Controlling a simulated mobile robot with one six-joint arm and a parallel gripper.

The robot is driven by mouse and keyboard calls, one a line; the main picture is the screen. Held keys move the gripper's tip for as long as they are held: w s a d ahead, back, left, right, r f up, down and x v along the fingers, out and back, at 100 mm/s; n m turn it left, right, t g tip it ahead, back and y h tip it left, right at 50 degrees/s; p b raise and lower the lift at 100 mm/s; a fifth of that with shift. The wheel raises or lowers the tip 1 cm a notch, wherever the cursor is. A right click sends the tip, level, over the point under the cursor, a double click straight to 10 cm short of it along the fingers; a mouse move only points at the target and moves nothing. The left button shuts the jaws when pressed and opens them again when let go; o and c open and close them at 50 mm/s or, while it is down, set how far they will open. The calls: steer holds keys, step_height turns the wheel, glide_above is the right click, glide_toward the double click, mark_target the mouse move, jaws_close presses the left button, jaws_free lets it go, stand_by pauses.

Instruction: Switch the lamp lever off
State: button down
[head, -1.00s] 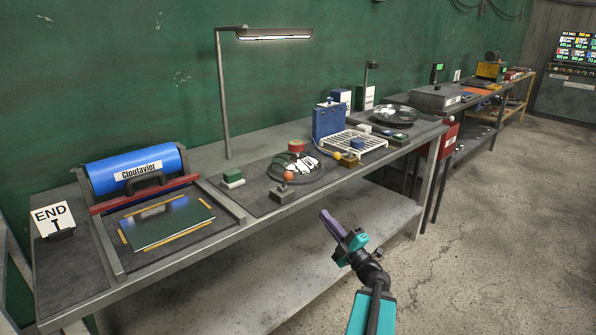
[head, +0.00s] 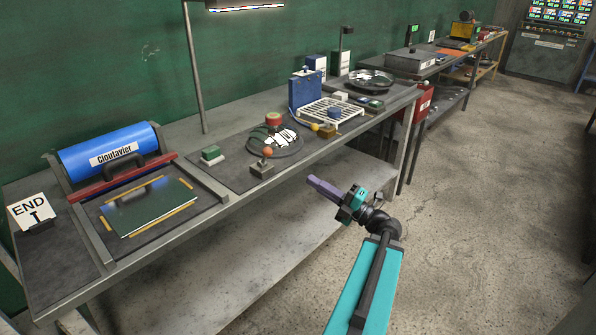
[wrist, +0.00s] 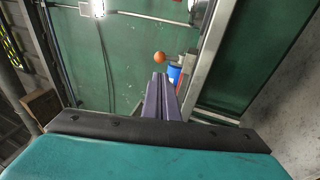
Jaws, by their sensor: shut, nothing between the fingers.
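The lamp (head: 245,5) is lit above the bench, partly cut off by the top of the head view. A lever with an orange ball knob (head: 267,153) stands on a small grey base (head: 261,171) near the bench's front edge. I take it to be the lamp lever. Its knob also shows in the wrist view (wrist: 159,57), just beyond the fingertips. My gripper (head: 310,181) is shut and empty, in front of the bench and right of the lever in the head view. Its purple fingers (wrist: 159,77) are together. They appear apart from the knob.
A yellow ball (head: 314,127) is to the right, by a white rack (head: 345,108). A blue cylinder (head: 80,158) is left. Floor before the bench is clear.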

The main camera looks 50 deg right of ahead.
steer(key=p, duration=0.3)
glide_toward(265, 157)
steer(key=w+r, duration=0.1)
steer(key=w, duration=0.1)
steer(key=w+r, duration=0.2)
stand_by(0.4)
steer(key=shift+r+p, duration=0.25)
steer(key=shift+p, duration=0.25)
